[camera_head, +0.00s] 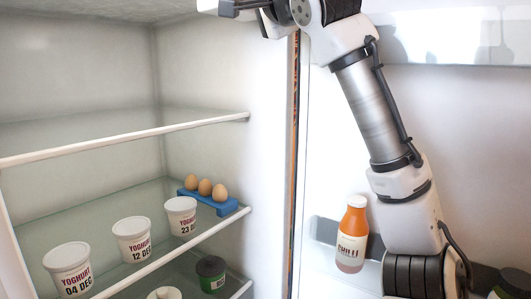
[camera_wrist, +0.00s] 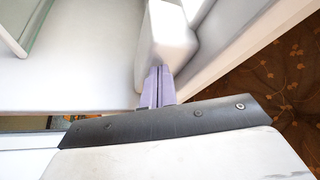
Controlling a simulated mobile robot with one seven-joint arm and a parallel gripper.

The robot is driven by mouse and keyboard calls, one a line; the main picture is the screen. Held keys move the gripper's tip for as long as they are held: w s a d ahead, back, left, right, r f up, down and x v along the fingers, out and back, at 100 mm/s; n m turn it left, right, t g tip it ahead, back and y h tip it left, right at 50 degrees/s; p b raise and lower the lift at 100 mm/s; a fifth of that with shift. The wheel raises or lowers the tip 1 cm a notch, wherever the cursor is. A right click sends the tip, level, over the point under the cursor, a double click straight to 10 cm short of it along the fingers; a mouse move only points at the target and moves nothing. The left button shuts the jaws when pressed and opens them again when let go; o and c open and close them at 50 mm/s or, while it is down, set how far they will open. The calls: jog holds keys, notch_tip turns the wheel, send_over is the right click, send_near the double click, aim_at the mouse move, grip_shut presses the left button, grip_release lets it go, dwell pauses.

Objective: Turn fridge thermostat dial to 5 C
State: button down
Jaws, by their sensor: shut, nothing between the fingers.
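My gripper (camera_head: 228,7) is at the top edge of the head view, partly cut off, inside the fridge near its right wall. In the wrist view its two pale purple fingers (camera_wrist: 159,72) are together with nothing between them. Just beyond the fingertips is a white rounded block (camera_wrist: 168,35), which may be the thermostat housing; I cannot tell whether the fingers touch it. No dial face, numbers or pointer can be made out in either view, so the dial's setting is hidden.
Glass shelves with white front rails (camera_head: 130,137) lie below my gripper. They hold yoghurt tubs (camera_head: 133,240), a blue egg holder (camera_head: 208,202) with eggs and a green jar (camera_head: 211,273). An orange chilli bottle (camera_head: 353,235) stands in the open door, behind my arm.

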jog(key=shift+w+d, duration=0.15)
dwell(0.4)
jog(key=shift+f, duration=0.15)
jog(key=shift+w+d+f, duration=0.3)
jog(key=shift+w+f, duration=0.15)
jog(key=shift+f, duration=0.25)
dwell(0.7)
jog(key=shift+f, duration=0.1)
jog(key=shift+s+f+b, duration=0.1)
jog(key=shift+f+b, duration=0.2)
jog(key=shift+b, duration=0.05)
jog(key=s+d, duration=0.3)
jog(key=d, duration=0.1)
jog(key=shift+s+d, duration=0.35)
